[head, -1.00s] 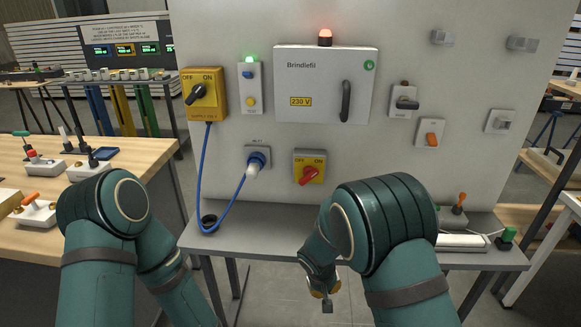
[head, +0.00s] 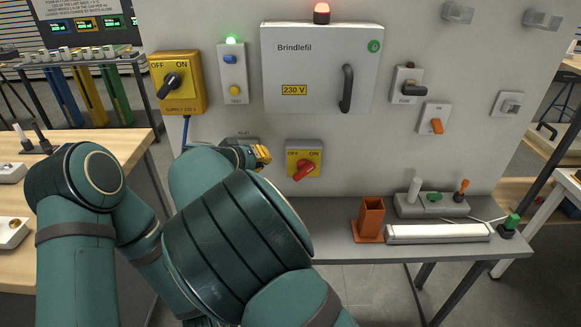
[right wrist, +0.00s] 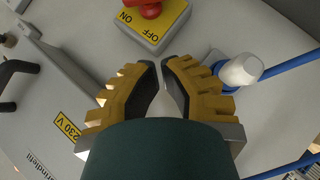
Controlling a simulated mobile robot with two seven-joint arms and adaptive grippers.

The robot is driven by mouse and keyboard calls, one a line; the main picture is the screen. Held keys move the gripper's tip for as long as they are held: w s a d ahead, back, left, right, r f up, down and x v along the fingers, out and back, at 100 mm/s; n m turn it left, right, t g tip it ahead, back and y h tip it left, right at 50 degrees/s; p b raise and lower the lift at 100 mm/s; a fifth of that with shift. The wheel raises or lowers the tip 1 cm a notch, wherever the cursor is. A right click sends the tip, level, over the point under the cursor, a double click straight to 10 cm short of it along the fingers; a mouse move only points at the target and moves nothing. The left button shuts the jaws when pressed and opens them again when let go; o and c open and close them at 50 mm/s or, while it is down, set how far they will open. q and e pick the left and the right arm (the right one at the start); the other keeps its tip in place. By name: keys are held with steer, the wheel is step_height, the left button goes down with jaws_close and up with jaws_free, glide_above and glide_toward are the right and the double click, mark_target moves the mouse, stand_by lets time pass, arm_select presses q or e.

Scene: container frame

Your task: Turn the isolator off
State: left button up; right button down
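A yellow plate marked OFF and ON with a red rotary handle (head: 303,170) is mounted low on the panel. The handle lies diagonally, its upper end toward ON. It also shows in the right wrist view (right wrist: 150,8), cut by the top edge. A larger yellow supply switch (head: 177,82) with a diagonal black handle is at the upper left; no label names the isolator. My right gripper (head: 262,155) is left of the red-handled switch. In the right wrist view its fingertips (right wrist: 161,62) are narrowly apart and empty. My left gripper is out of view.
A blue-and-white plug (right wrist: 240,70) and cable are close to my right fingers. The grey cabinet (head: 318,70) with a black handle is above. The bench (head: 330,240) holds an orange post (head: 371,215) and a white bar (head: 438,233) at right.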

glide_toward(298, 168)
steer(key=x, duration=0.3)
steer(key=b+x, duration=0.1)
steer(key=x, duration=0.1)
steer(key=shift+w+a+r, duration=0.2)
steer(key=shift+w+r, duration=0.05)
steer(key=shift+w, duration=0.1)
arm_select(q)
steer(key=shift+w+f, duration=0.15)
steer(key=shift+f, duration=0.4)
arm_select(e)
steer(key=shift+d+f, duration=0.45)
steer(key=shift+a, duration=0.1)
steer(key=shift+f, duration=0.1)
steer(key=shift+h, duration=0.3)
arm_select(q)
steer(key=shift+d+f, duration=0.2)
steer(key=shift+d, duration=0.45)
arm_select(e)
steer(key=shift+n, duration=0.3)
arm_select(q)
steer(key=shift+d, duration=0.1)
